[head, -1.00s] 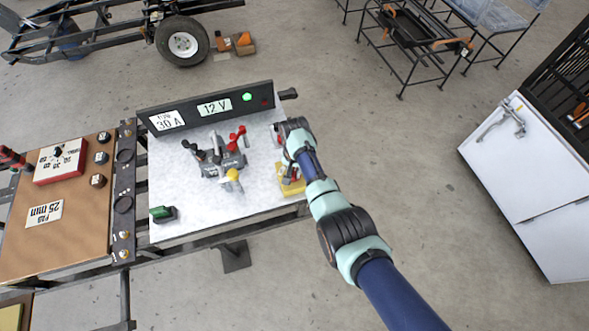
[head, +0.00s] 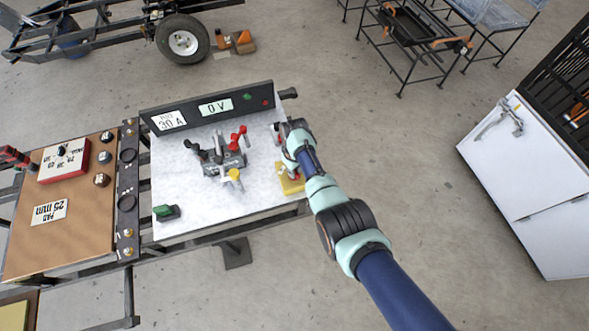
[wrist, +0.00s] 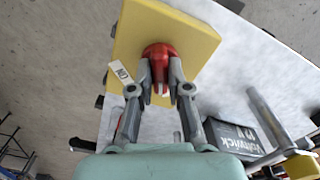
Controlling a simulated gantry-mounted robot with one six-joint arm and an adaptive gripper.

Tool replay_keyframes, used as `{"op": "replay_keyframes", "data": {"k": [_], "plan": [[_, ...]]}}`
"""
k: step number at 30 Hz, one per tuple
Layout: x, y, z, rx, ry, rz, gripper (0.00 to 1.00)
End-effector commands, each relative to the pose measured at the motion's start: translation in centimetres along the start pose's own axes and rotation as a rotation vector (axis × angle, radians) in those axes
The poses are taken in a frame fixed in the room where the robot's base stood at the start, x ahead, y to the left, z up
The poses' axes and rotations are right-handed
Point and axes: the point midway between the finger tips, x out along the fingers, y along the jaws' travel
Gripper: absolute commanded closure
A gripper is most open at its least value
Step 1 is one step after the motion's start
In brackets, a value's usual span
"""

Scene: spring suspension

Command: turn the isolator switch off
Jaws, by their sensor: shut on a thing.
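The isolator switch is a red knob (wrist: 158,52) on a yellow plate (wrist: 203,38) at the right edge of the white bench panel. In the wrist view my gripper (wrist: 160,82) has its fingers closed on the red knob from both sides. A small white tag reading "ON" (wrist: 121,72) lies beside the knob. In the head view the yellow plate (head: 290,186) shows below my gripper, and the knob is mostly hidden by my wrist. The display (head: 216,106) on the back panel reads 0 V, and the green lamp (head: 247,97) beside it looks dark.
A grey device with red, black and yellow handles (head: 223,160) stands left of my gripper. A green-topped switch (head: 166,212) sits at the panel's front left. A brown board with a red box (head: 64,160) is further left. Open floor lies right of the bench.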

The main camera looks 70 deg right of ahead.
Motion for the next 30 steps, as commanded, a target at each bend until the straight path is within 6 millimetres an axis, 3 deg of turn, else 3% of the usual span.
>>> {"op": "replay_keyframes", "data": {"k": [12,30], "plan": [[0.02,0.0,0.0,-0.282,0.0,0.0,1.0],[0.06,-0.02,0.02,-0.372,0.0,0.0,1.0]]}}
